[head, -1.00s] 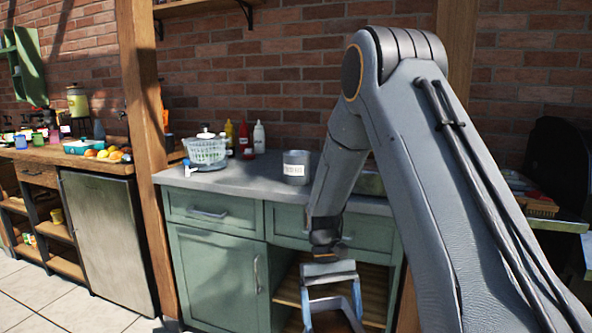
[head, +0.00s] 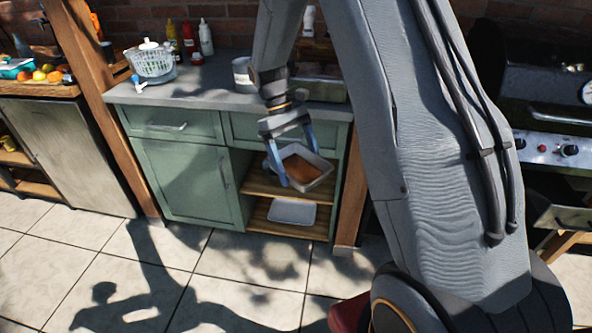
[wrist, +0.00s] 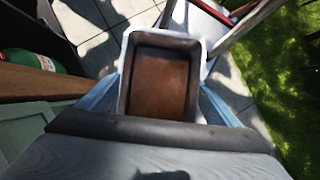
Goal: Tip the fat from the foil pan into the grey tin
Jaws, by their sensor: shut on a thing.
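My gripper (head: 296,156) is shut on the foil pan (head: 316,184), its blue fingers on the pan's sides. The pan looks about level, in front of the open shelves and below the counter top. Brown fat (head: 301,167) covers its bottom; the fat (wrist: 158,85) also shows in the wrist view, inside the pan's pale rim (wrist: 165,36). The grey tin (head: 241,74) stands upright on the counter, above and left of the pan. My arm hides its right part, and I cannot see into it.
The grey counter (head: 205,98) also holds a basket (head: 152,62) and several bottles (head: 188,38) at the back. A pale tray (head: 292,212) lies on the lower shelf. A wooden post (head: 350,200) stands right of the shelves. A grill (head: 550,130) is at far right.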

